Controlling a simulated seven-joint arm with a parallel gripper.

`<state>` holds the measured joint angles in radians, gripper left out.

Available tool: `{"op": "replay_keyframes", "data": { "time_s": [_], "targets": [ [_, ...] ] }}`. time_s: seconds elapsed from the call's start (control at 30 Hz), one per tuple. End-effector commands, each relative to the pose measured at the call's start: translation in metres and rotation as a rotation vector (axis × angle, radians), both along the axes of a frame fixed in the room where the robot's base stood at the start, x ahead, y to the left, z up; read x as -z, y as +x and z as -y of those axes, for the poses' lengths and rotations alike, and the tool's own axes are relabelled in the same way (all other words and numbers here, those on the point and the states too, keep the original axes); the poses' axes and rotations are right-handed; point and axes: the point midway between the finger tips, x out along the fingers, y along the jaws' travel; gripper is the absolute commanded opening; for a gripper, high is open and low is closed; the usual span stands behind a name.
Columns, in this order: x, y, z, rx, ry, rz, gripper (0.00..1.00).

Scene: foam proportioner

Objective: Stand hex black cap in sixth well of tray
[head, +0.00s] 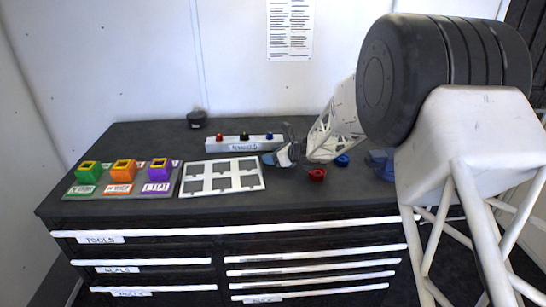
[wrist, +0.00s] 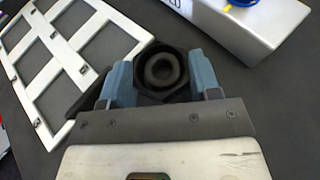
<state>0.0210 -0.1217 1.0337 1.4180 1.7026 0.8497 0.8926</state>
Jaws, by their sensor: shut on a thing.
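My gripper (wrist: 160,88) is shut on the hex black cap (wrist: 143,91), which sits between its two blue fingers in the wrist view. The cap's round opening faces the wrist camera. In the head view my gripper (head: 275,158) is just right of the tray, and I cannot make out the cap clearly there. The white tray (head: 235,189) is a flat frame with two rows of three wells, which look empty. In the wrist view part of the tray (wrist: 118,18) lies to the left, near the left finger. I cannot tell the cap's height above the bench.
A white block with red, black and blue knobs (head: 231,147) stands behind the tray. Green (head: 88,174), orange (head: 122,173) and purple (head: 159,171) blocks are at left. A red part (head: 317,175) and a blue part (head: 342,161) lie right. A black round object (head: 196,120) is at the back.

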Motion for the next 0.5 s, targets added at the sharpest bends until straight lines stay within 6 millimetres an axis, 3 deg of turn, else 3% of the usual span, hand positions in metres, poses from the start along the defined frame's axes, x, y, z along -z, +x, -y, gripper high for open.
{"op": "replay_keyframes", "data": {
  "time_s": [0.5],
  "targets": [
    [0.0064, 0.0001, 0.0001, 0.0, 0.001, 0.001, 0.31]
  ]
}}
